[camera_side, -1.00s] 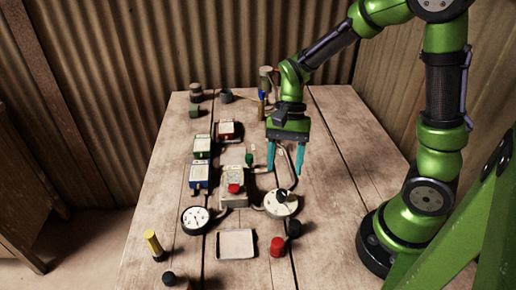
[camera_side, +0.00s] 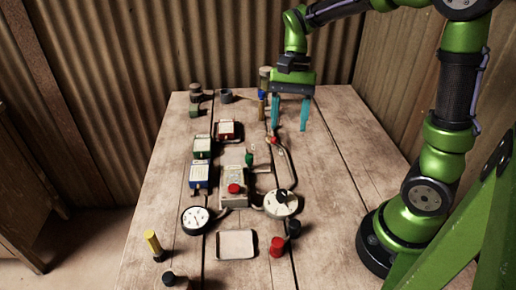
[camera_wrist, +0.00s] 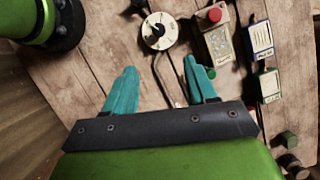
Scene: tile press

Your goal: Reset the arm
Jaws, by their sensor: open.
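My gripper (camera_side: 290,114) has two teal fingers that are spread apart with nothing between them. In the side view it hangs above the back right part of the wooden table (camera_side: 335,170), fingers pointing down. In the wrist view my gripper (camera_wrist: 160,88) shows both fingers apart over bare wood and a thin cable. The press box with a red button (camera_side: 234,188) stands near the middle of the table. It also shows in the wrist view (camera_wrist: 218,40), along with a round white dial (camera_wrist: 160,31). The dial (camera_side: 281,204) sits right of the press box in the side view.
Red (camera_side: 227,130), green (camera_side: 202,147) and blue (camera_side: 200,177) boxes stand in a column on the left. A pale tray (camera_side: 235,244), a red cylinder (camera_side: 277,247) and a yellow cylinder (camera_side: 153,243) are at the front. Several small cylinders stand at the back. The table's right side is clear.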

